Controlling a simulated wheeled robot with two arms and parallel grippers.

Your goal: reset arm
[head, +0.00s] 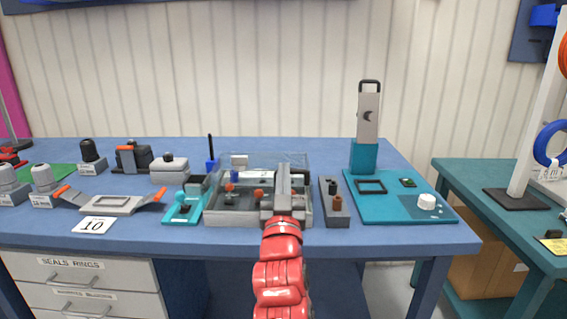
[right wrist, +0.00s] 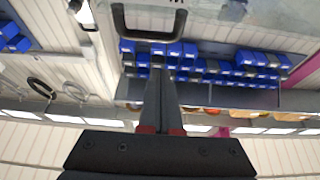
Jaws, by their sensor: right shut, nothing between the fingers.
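My right arm comes up red from the bottom middle of the head view. Its grey gripper (head: 283,180) is in front of the grey tray (head: 230,219) on the blue workbench and hides part of it. In the right wrist view the two fingers (right wrist: 160,65) lie together, shut and empty. A dark handle (right wrist: 148,22) shows just past the fingertips; I cannot tell whether they touch it. My left gripper is not in view.
A grey block with pegs (head: 334,205) stands just right of the tray. A teal board (head: 395,208) lies further right, with a tall grey handled piece (head: 369,115). Several fixtures crowd the left, near a "10" card (head: 94,225). Blue bins (right wrist: 200,62) show in the wrist view.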

